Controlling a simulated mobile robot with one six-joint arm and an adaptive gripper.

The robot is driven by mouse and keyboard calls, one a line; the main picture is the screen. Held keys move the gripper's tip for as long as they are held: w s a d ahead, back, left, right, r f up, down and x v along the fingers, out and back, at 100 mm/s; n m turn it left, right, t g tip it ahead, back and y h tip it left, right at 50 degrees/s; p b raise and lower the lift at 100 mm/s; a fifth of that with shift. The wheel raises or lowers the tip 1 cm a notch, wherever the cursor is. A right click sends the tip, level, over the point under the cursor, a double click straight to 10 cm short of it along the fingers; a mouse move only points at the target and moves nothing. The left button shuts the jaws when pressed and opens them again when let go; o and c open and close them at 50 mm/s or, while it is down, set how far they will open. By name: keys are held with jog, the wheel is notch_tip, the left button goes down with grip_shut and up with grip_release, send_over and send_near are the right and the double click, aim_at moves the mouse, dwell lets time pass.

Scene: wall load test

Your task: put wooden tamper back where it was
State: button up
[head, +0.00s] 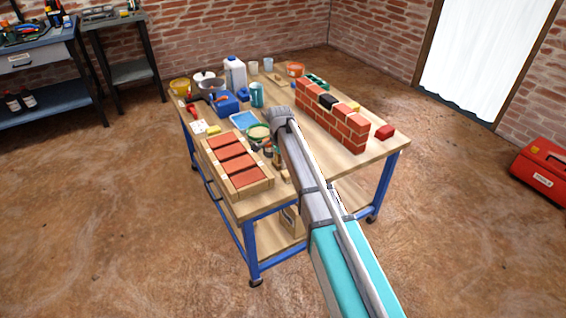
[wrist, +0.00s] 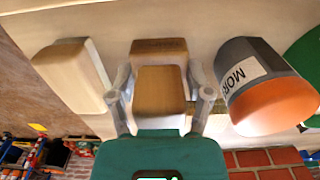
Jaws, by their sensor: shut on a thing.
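The wooden tamper (wrist: 160,82) is a small block with a brown wooden face and paler sides, in the middle of the wrist view. My gripper (wrist: 165,92) is shut on it, with one grey finger on each side. A second brown-topped block shape (wrist: 160,46) shows just behind it; I cannot tell whether it is part of the tamper.
A grey can lettered "MOR" (wrist: 250,62) stands close right of my gripper, and a pale block (wrist: 70,75) lies left. A wooden tray of bricks (head: 208,152) is at the bench's near left. A small brick wall (head: 335,125) stands right. Clear bench top shows at the near right.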

jog(key=shift+f, duration=0.15)
jog(key=o, duration=0.9)
notch_tip(320, 180, up, 12)
jog(key=p, duration=1.2)
jog(key=shift+r, duration=0.2)
dwell(0.4)
